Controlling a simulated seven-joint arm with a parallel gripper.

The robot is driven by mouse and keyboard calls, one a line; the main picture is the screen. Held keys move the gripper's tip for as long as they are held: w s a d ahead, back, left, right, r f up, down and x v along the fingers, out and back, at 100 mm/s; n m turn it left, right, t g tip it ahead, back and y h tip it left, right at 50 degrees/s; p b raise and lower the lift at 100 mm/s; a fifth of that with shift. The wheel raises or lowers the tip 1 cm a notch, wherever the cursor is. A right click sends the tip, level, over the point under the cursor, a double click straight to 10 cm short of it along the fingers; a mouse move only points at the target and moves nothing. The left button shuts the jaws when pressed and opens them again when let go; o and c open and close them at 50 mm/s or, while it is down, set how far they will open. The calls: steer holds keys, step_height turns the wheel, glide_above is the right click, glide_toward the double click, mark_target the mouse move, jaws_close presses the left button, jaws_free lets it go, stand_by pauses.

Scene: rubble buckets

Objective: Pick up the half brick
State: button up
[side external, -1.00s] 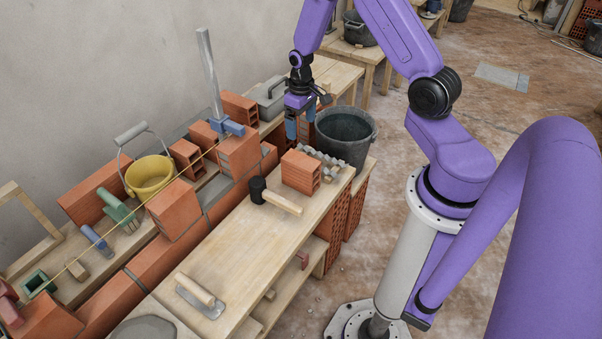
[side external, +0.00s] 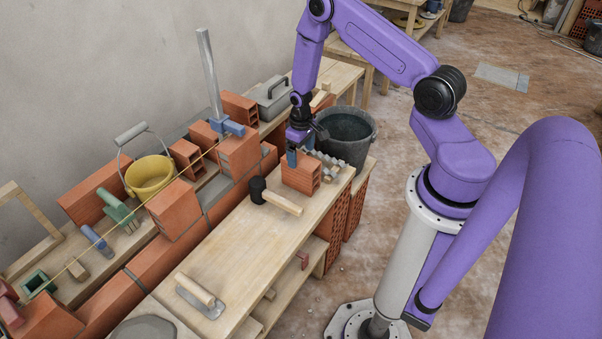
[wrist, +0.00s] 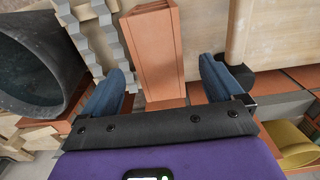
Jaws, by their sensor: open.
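The half brick (side external: 300,177), orange with hollow slots in its end, stands on the wooden bench top. In the wrist view the half brick (wrist: 153,52) lies between the two blue fingers, with a gap on each side. My gripper (side external: 301,155) is open, pointing down, right over the brick, with its fingertips around the brick's upper part. In the wrist view my gripper (wrist: 164,84) spans the brick. The brick's far side is partly hidden by the gripper in the side view.
A black mallet (side external: 258,190) lies just in front of the brick, and grey notched pieces (side external: 335,164) lie beside it. A dark bucket (side external: 347,140) stands behind. A brick wall with a blue clamp (side external: 228,126) and upright post runs to the left. A trowel (side external: 200,296) lies nearer.

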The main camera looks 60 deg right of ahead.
mark_target(301, 159)
steer(key=shift+w+d+f, duration=0.1)
steer(key=shift+f, duration=2)
jaws_close()
steer(key=shift+r, duration=0.15)
